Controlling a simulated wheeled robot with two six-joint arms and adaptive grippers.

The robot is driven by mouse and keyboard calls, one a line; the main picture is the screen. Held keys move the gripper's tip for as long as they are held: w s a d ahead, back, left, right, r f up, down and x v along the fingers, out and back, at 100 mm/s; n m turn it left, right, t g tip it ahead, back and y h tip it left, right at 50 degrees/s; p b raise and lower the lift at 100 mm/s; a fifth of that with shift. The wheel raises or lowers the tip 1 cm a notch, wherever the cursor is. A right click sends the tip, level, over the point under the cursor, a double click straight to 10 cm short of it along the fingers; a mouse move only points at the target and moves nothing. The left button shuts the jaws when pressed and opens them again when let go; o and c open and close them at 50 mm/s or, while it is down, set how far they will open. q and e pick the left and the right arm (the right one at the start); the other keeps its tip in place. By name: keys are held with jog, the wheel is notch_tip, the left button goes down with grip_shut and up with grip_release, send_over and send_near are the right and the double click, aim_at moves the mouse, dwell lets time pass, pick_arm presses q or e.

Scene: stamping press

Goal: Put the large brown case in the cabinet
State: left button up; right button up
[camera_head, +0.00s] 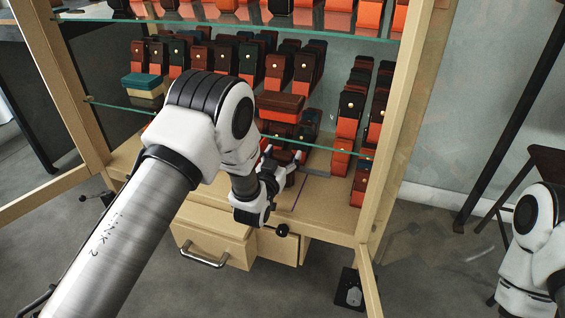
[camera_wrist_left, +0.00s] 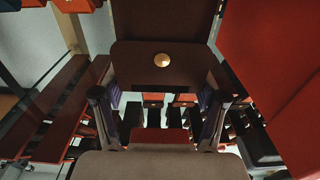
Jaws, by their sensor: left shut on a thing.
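The large brown case (camera_wrist_left: 150,85) fills the middle of the left wrist view, dark brown with a round gold snap. My left gripper (camera_wrist_left: 160,100) is shut on it, with one finger at each side. In the head view my left gripper (camera_head: 282,156) is inside the open wooden cabinet (camera_head: 398,130), above its bottom board. The arm and the glass shelf partly hide the case there, so I cannot tell whether it touches the board. My right arm shows at the right edge, but its gripper is out of view.
Glass shelves (camera_head: 330,150) carry rows of brown, black and orange cases. A green-topped box (camera_head: 143,83) and a brown-topped box (camera_head: 281,104) stand toward the front. More cases (camera_head: 362,165) line the lower right. Drawers (camera_head: 215,240) sit below, with bare board around the gripper.

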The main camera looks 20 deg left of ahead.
pick_arm(q)
jog(key=shift+s+r, duration=0.1)
jog(key=o, duration=1.2)
jog(key=shift+o, duration=0.2)
